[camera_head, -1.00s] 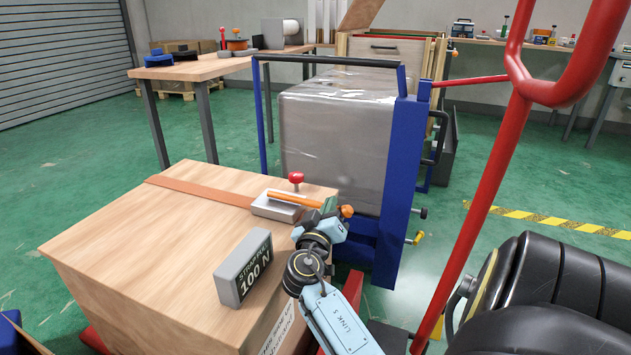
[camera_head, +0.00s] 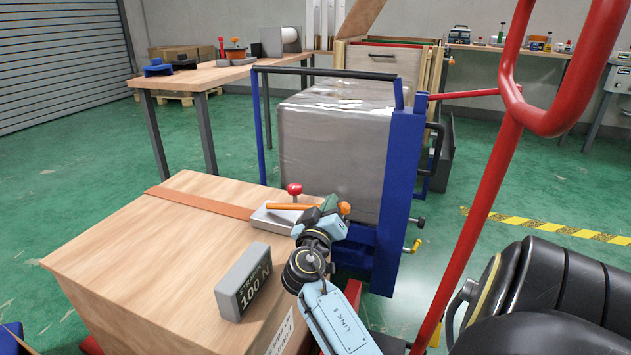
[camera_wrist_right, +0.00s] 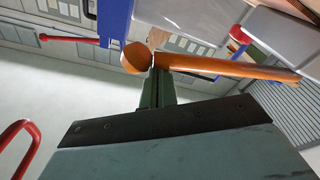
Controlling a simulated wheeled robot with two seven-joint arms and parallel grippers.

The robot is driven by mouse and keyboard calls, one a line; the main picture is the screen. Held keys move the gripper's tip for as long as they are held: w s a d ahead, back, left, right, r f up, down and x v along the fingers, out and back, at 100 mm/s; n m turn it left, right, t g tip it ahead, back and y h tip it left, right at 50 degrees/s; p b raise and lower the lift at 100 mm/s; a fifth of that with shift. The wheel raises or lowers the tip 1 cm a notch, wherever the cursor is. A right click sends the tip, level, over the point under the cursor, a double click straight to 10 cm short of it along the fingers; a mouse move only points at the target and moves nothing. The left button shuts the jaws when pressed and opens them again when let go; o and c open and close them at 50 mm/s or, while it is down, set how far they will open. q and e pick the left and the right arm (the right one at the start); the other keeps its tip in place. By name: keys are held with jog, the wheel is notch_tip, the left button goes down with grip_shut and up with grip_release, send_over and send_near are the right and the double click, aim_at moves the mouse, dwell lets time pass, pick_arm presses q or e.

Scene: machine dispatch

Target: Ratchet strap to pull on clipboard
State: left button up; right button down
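The ratchet (camera_head: 272,219) is a grey block on the wooden box (camera_head: 130,245), at the end of a flat orange-brown strap (camera_head: 200,203). Its orange handle (camera_head: 290,207) extends right and ends in an orange knob (camera_head: 345,208). My right gripper (camera_head: 329,207) is at the handle beside that knob. In the right wrist view the green fingers (camera_wrist_right: 157,75) close around the handle (camera_wrist_right: 220,68) next to the knob (camera_wrist_right: 135,57). My left gripper is out of view. I see no clipboard.
A red knob (camera_head: 294,189) stands by the ratchet. A grey block marked 100 N (camera_head: 243,283) sits nearer on the box. A blue frame (camera_head: 397,190) with a wrapped load (camera_head: 335,150) stands behind. A red bar (camera_head: 475,205) and black seat (camera_head: 560,300) are right.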

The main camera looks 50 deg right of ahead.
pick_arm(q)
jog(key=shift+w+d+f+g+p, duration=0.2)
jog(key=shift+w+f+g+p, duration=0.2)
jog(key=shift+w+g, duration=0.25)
pick_arm(e)
jog(key=v, duration=1)
jog(key=shift+w, duration=0.45)
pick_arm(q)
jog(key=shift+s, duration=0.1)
